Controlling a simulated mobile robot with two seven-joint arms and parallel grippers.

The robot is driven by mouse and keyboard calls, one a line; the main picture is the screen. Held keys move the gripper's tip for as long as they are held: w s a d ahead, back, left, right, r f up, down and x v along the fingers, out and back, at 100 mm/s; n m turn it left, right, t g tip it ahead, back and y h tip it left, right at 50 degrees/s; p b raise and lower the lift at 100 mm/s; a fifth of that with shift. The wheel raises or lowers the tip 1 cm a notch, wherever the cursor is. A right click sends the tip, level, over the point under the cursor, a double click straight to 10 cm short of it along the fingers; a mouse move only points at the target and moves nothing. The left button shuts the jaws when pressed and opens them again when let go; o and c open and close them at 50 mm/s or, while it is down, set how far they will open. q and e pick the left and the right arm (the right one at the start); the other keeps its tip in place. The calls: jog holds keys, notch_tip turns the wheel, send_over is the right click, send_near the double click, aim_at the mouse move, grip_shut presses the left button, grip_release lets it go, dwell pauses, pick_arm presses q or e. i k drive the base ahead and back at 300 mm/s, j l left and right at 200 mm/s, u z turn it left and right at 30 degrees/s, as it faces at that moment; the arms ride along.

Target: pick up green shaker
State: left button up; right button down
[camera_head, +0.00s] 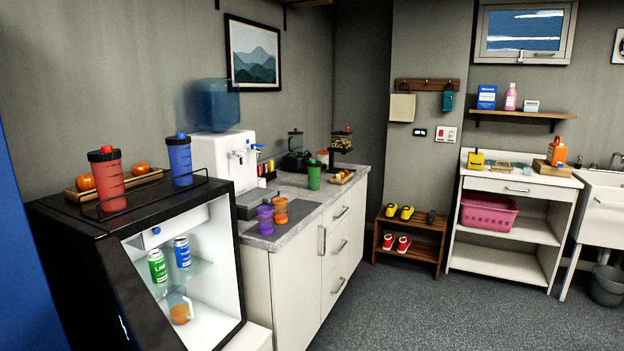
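The green shaker (314,175) stands upright on the grey countertop (290,234), toward the back, in the middle of the head view. It has a dark lid with a red top piece. An orange cup-like item stands just behind it, close in the picture. Neither of my grippers is in view.
Purple (265,219) and orange (280,210) cups stand nearer on the counter, beside the water dispenser (225,158). A black-framed fridge (68,247), with red (108,180) and blue (179,160) shakers on top, fills the left front. The grey floor (400,305) right of the counter is clear.

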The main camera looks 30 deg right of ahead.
aim_at(314, 173)
jog(key=k+j+u, duration=0.15)
jog(key=k, duration=1.05)
jog(key=l+u, duration=0.15)
jog(key=u, duration=0.9)
jog(key=i+l, duration=0.1)
jog(key=l, duration=0.45)
jog(key=i+l, duration=0.1)
jog(key=l, duration=0.5)
jog(key=i+l, duration=0.1)
jog(key=l, duration=0.45)
jog(key=i+l, duration=0.1)
jog(key=l, duration=0.5)
jog(key=i+l, duration=0.1)
jog(key=l, duration=1.05)
jog(key=i, duration=0.1)
